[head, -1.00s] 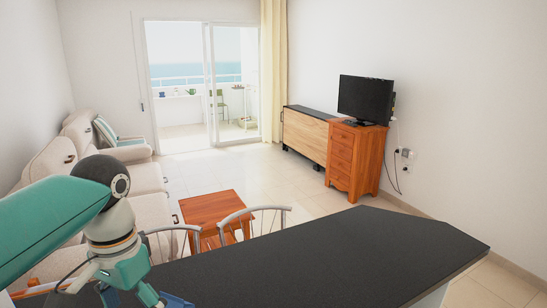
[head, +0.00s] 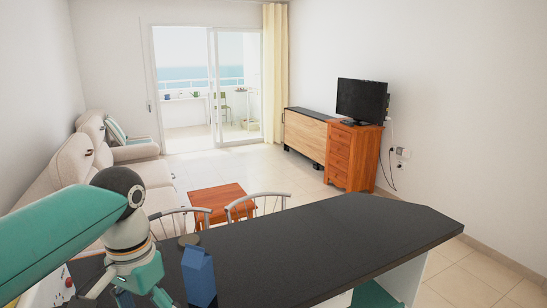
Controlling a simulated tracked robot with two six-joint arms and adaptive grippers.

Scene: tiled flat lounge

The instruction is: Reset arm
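My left arm reaches in from the left in the head view. Its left gripper (head: 142,296) is at the bottom edge, pointing down, with teal finger parts partly cut off by the frame. I cannot tell whether its fingers are open or shut. A blue carton (head: 199,277) stands upright on the dark counter (head: 310,238), just right of the gripper and apart from it. A dark round-topped thing (head: 189,240) is behind the carton, mostly hidden. My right gripper is not in view.
The middle and right of the counter top are clear. Two chair backs (head: 256,203) stand behind it, with a wooden low table (head: 217,197) beyond. A beige sofa (head: 72,165) lines the left wall. A television (head: 361,99) stands on a wooden drawer unit (head: 352,157).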

